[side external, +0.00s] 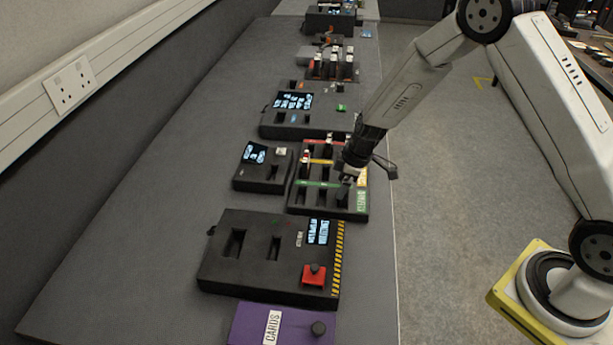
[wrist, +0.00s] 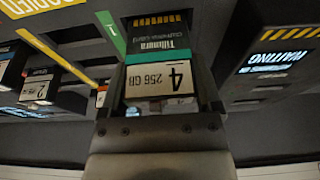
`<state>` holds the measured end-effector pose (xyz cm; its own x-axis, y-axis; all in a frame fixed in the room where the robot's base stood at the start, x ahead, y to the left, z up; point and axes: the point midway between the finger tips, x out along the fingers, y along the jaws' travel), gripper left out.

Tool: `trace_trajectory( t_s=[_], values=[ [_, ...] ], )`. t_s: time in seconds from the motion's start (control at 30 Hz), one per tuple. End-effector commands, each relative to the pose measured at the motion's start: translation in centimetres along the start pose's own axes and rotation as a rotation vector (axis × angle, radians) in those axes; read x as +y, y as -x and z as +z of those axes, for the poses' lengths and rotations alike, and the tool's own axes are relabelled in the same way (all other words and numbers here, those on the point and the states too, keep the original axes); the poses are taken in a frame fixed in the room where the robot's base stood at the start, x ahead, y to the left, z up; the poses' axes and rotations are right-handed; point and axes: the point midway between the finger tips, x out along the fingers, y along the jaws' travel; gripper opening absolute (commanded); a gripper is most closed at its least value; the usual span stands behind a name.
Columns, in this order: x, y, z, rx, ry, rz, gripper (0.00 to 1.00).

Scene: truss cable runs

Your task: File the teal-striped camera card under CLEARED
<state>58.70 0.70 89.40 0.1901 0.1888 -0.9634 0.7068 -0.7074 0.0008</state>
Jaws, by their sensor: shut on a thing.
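The camera card (wrist: 155,78), marked 4 and 256 GB with a teal stripe, fills the middle of the wrist view. My gripper (wrist: 158,118) is shut on its near end. In the side view my gripper (side external: 346,178) is over the right part of the sorting tray (side external: 298,203), by its green row. That tray has red, yellow and green strips, and a green label (side external: 361,200) that appears to read CLEARED. The held card is hard to make out there, and whether its tip is inside a slot cannot be told.
Other cards stand in the tray, one marked 2 (wrist: 38,90). A black box with hazard stripes and a red button (side external: 314,273) lies in front; its screen reads WAITING (wrist: 275,62) in the wrist view. A small screen box (side external: 262,168) is left. Bare bench lies further left.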

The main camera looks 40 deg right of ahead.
Motion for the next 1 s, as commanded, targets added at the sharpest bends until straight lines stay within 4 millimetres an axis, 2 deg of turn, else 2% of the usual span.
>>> trace_trajectory(
  t_s=[1.0],
  values=[
    [-0.01, -0.87, 0.25, 0.0, 0.001, 0.0, 0.12]
  ],
)
